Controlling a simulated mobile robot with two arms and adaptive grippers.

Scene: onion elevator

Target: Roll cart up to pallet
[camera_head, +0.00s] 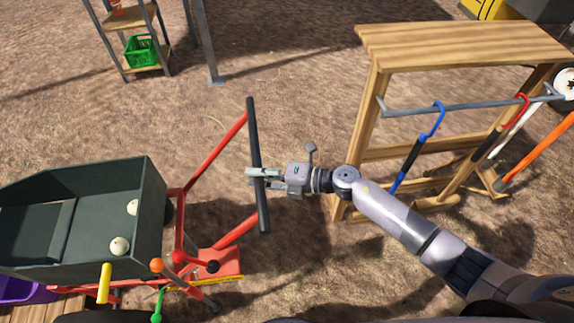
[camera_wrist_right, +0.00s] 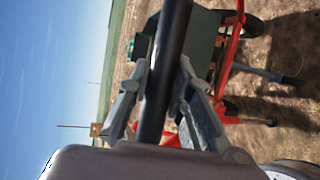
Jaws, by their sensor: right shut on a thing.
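The cart has a dark green bin (camera_head: 105,222) on a red frame, at the left of the head view. Its black handle bar (camera_head: 251,130) stands at the end of the red arms. My right gripper (camera_head: 262,178) is shut on this bar near its middle. In the right wrist view, the black bar (camera_wrist_right: 165,70) runs between the two fingers, with the green bin and red frame beyond. A wooden surface (camera_head: 48,308), possibly the pallet, shows at the lower left, mostly hidden by the cart. My left gripper is not in view.
A wooden rack (camera_head: 460,45) with hanging tools stands close on the right, beside my right arm. A shelf (camera_head: 150,68) with a green basket (camera_head: 141,50) and a grey post (camera_head: 207,45) stand at the back. Bare ground lies between them. A purple container (camera_head: 22,290) is at the left edge.

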